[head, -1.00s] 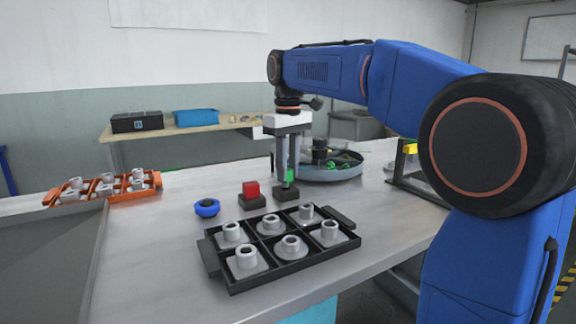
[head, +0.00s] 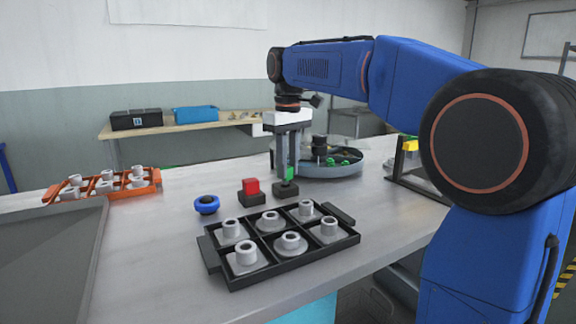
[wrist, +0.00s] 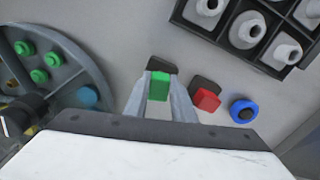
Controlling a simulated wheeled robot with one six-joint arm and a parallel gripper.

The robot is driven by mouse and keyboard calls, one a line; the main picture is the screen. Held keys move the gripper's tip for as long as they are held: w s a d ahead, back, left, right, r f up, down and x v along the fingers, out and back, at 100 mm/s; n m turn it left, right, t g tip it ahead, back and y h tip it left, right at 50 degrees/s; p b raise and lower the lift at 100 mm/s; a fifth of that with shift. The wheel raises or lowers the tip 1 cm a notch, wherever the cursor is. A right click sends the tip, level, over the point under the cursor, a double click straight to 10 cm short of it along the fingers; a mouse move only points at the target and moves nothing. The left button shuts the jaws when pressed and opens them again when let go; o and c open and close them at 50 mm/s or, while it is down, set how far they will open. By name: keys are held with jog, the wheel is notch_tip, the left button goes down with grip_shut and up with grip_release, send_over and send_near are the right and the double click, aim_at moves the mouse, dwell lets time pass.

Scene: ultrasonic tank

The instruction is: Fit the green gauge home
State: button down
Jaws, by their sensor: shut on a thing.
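The green gauge (head: 289,173) is a small green block. My gripper (head: 285,179) is shut on it, pointing down, and its fingers partly hide it. A low black block (head: 285,190) is directly below the gauge in the head view. In the wrist view the green gauge (wrist: 159,86) sits between my fingertips, with the black block (wrist: 161,65) showing just beyond it. I cannot tell whether the gauge touches the black block or is seated in it.
A red block (head: 251,187) on a similar black base stands close left. Beside it is a blue round knob (head: 206,204). A black tray (head: 210,262) of grey bushings lies in front, an orange tray (head: 115,194) far left. A round grey tank (head: 345,172) with green pieces is behind.

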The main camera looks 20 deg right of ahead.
jog(key=shift+f, duration=1)
dwell(3.0)
jog(key=c, duration=1.4)
grip_release()
notch_tip(320, 180, up, 17)
jog(key=shift+r, duration=0.2)
